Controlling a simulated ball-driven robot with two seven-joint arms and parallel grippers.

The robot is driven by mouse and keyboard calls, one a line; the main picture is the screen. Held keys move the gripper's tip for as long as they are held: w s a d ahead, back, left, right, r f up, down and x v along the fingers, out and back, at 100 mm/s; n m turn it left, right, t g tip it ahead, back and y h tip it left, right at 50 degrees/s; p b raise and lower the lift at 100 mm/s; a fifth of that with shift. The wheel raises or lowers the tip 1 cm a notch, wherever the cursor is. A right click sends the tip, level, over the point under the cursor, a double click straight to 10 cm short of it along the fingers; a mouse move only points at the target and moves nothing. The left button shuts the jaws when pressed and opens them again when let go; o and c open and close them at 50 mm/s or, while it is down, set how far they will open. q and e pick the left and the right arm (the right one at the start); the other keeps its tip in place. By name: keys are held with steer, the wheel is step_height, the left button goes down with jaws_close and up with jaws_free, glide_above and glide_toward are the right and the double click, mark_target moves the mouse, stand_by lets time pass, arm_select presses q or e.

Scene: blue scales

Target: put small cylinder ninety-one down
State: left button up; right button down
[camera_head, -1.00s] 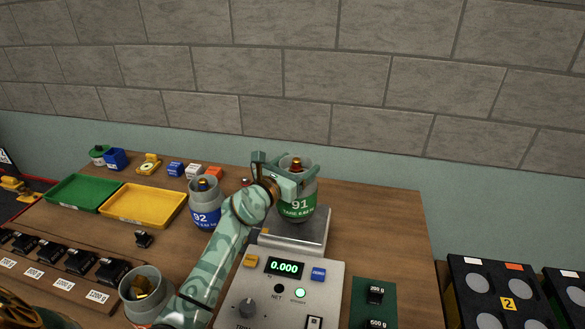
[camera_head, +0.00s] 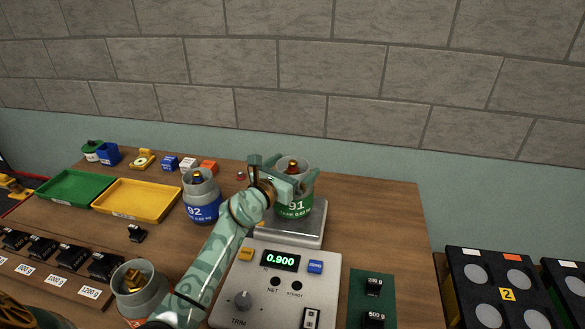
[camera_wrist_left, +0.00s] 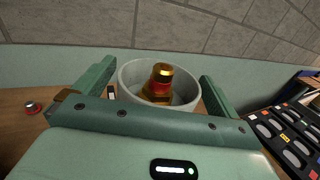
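Small cylinder 91 (camera_head: 294,208) is grey on top with a green band and a brass valve. It stands upright at the pan (camera_head: 312,234) of the scale and appears to touch it. The scale's display (camera_head: 280,261) reads 0.900. My left gripper (camera_head: 279,181) has its fingers on both sides of the cylinder's grey collar and appears shut on it. In the left wrist view the collar (camera_wrist_left: 126,76) and brass valve (camera_wrist_left: 160,85) sit between the two fingers. My right gripper is not in view.
Cylinder 92 (camera_head: 203,212), with a blue band, stands left of the scale. Another grey cylinder (camera_head: 154,290) is near my left forearm. Green (camera_head: 52,202) and yellow (camera_head: 120,214) trays lie at left. A black rack (camera_head: 470,300) is at right. Wood right of the pan is clear.

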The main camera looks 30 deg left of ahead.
arm_select(q)
steer(key=shift+r, duration=0.1)
steer(key=shift+s, duration=0.15)
steer(key=s+a+p, duration=0.1)
steer(key=s, duration=1)
steer(key=shift+s+a+p, duration=0.3)
steer(key=shift+a+p, duration=0.05)
